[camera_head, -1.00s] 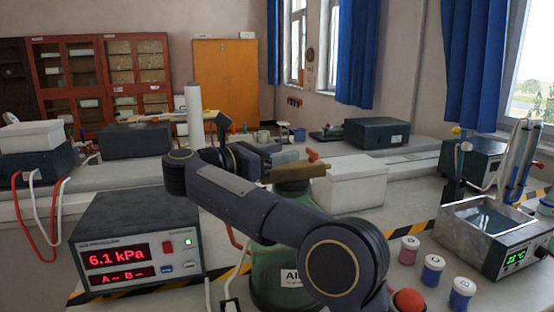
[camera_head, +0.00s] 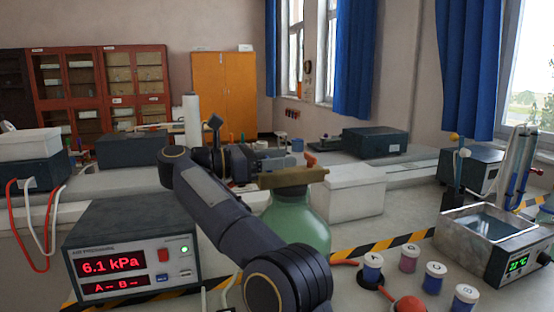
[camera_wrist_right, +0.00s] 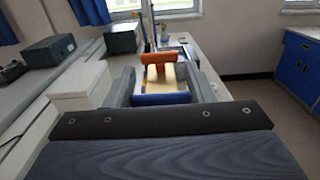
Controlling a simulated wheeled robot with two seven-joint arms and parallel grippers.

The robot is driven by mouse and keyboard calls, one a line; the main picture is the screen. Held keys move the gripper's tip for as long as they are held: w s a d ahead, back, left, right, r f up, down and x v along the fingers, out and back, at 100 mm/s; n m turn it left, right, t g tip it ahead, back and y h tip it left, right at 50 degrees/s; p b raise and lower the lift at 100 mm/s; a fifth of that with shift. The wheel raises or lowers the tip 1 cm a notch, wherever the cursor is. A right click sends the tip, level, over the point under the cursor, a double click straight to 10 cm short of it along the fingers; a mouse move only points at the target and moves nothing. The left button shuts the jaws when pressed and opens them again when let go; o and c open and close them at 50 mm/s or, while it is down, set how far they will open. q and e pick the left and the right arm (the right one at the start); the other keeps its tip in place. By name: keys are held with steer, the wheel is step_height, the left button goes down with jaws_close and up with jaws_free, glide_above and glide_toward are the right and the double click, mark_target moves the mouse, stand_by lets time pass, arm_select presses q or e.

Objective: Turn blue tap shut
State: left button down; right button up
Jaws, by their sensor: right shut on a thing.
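In the head view a tan tap body (camera_head: 292,178) sits on top of a green bottle (camera_head: 303,220), with an orange handle (camera_head: 310,159) at its far side. The blue tap handle (camera_wrist_right: 160,99) shows in the right wrist view, between my fingers, with the pale tap body and an orange handle (camera_wrist_right: 158,58) beyond it. My right gripper (camera_head: 247,162) comes to the tap from the left and is shut on the blue handle. In the head view the blue handle is hidden or too small to tell. My left gripper is not in view.
A pressure box (camera_head: 135,250) reading 6.1 kPa stands front left. A white box (camera_head: 352,188) stands behind the bottle. Several small jars (camera_head: 408,258), a red knob (camera_head: 410,308) and a water bath (camera_head: 490,235) stand to the right. Striped tape crosses the bench.

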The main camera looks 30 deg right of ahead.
steer(key=o, duration=1)
steer(key=shift+d, duration=0.1)
steer(key=v, duration=0.8)
steer(key=shift+s, duration=0.1)
